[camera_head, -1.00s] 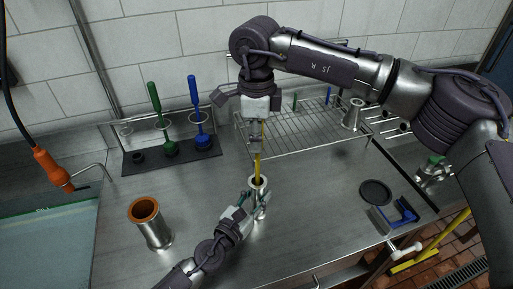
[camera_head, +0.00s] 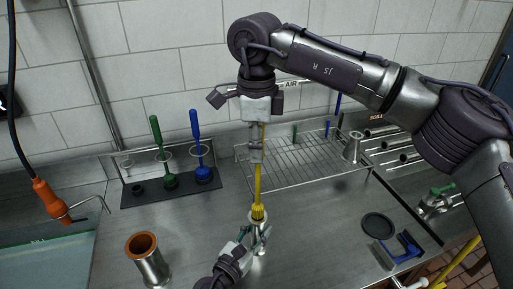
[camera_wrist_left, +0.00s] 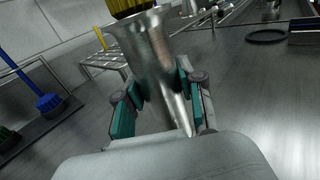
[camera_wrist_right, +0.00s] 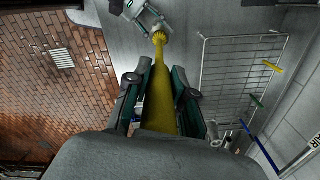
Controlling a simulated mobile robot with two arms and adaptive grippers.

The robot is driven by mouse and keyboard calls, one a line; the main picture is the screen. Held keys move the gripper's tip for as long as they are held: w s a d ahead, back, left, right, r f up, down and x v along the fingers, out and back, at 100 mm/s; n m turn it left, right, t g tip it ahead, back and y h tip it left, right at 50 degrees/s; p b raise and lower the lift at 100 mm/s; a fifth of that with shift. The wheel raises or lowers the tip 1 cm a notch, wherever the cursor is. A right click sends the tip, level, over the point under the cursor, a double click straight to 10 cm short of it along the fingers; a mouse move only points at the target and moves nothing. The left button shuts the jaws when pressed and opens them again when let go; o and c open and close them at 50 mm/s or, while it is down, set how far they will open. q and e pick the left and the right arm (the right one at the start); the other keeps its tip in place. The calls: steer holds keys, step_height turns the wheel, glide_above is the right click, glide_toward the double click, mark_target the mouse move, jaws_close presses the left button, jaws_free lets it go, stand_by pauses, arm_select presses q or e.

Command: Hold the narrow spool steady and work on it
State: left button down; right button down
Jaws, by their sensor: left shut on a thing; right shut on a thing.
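The narrow spool (camera_head: 259,246) is a shiny steel tube with a flared rim, standing roughly upright on the steel bench. My left gripper (camera_head: 250,242) is shut around its side; the left wrist view shows the spool (camera_wrist_left: 158,65) between the teal pads. My right gripper (camera_head: 257,150) is above, shut on the handle of a yellow brush (camera_head: 259,185), which points down. The brush's bristle head (camera_wrist_left: 132,7) is at the spool's mouth. I cannot tell whether its tip is inside. The right wrist view shows the yellow handle (camera_wrist_right: 160,100) between the fingers.
A wider spool (camera_head: 151,268) with an orange-brown inside stands at left. A dark rack with a green brush (camera_head: 158,140) and a blue brush (camera_head: 197,140) is behind. A wire rack (camera_head: 290,165) bears a small steel spool (camera_head: 353,147). A black ring (camera_head: 378,225) lies at right.

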steer(key=shift+r, duration=3.6)
arm_select(q)
steer(key=c, duration=0.6)
jaws_free()
steer(key=shift+c, duration=0.2)
